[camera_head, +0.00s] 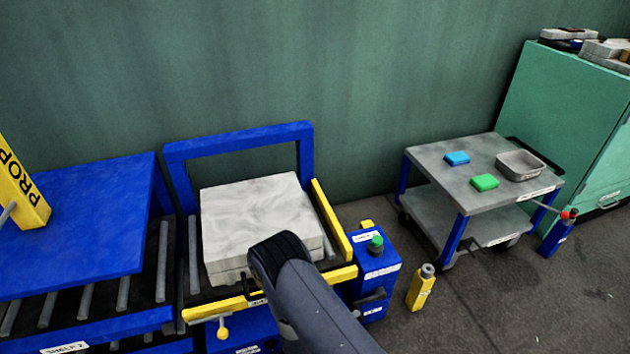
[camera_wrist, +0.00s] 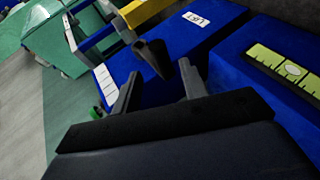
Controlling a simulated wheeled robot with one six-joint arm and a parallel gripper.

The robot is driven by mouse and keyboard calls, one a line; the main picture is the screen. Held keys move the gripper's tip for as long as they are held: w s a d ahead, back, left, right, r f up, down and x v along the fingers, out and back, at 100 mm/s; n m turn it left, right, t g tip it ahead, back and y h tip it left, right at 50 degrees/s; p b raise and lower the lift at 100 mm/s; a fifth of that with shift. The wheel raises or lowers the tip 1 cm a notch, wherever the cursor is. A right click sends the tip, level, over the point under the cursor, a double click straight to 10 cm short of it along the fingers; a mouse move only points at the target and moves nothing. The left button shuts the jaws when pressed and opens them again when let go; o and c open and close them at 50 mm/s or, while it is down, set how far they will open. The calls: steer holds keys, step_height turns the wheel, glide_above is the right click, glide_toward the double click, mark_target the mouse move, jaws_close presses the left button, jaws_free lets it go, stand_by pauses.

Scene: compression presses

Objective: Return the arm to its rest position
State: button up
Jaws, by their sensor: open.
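My arm reaches in from the bottom of the head view, in front of the press. My gripper is hidden behind the arm there. In the wrist view my gripper (camera_wrist: 158,88) is open, with its two grey fingers apart. A dark grey handle-like piece (camera_wrist: 152,56) shows just beyond the fingertips; I cannot tell whether they touch it. Blue surfaces (camera_wrist: 225,55) of the machine lie beyond. The press (camera_head: 240,143) has a blue frame and yellow edges, with a pale stone-like block (camera_head: 255,210) on it.
A blue control box (camera_head: 378,285) with a green button stands right of the press, beside a yellow bottle (camera_head: 420,288). A grey cart (camera_head: 440,165) holds a blue block (camera_head: 457,158), a green block (camera_head: 485,181) and a tray (camera_head: 520,163).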

steer(key=b+x, duration=0.1)
steer(key=x, duration=0.2)
steer(key=f+x, duration=0.1)
steer(key=x, duration=0.2)
steer(key=shift+f+b, duration=0.25)
steer(key=shift+b, duration=0.15)
steer(key=shift+f, duration=0.15)
steer(key=shift+d+h, duration=0.15)
steer(key=shift+h, duration=0.15)
